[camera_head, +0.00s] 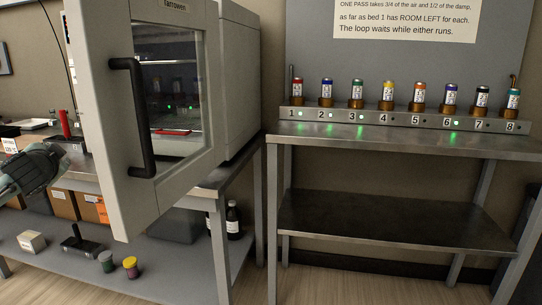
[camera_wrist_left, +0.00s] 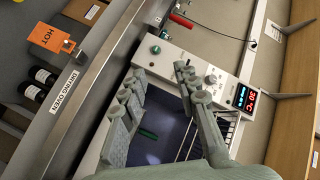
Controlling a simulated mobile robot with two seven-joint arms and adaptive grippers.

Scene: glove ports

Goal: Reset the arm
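In the left wrist view my left gripper (camera_wrist_left: 160,72) has its two grey-green fingers spread apart, with nothing held between them. Behind the fingers is the dark interior of a white-framed appliance, with a wire rack at the right. In the head view part of my left arm (camera_head: 32,170) shows at the left edge, beside the open appliance door (camera_head: 105,120); its fingertips cannot be made out there. My right arm and gripper are not in view.
The door with its black handle (camera_head: 135,118) stands out in front of the left bench. A steel table (camera_head: 400,141) at the right bears a numbered rack (camera_head: 405,122) with several small bottles. An orange HOT tag (camera_wrist_left: 50,38) and a red temperature display (camera_wrist_left: 246,99) show in the wrist view.

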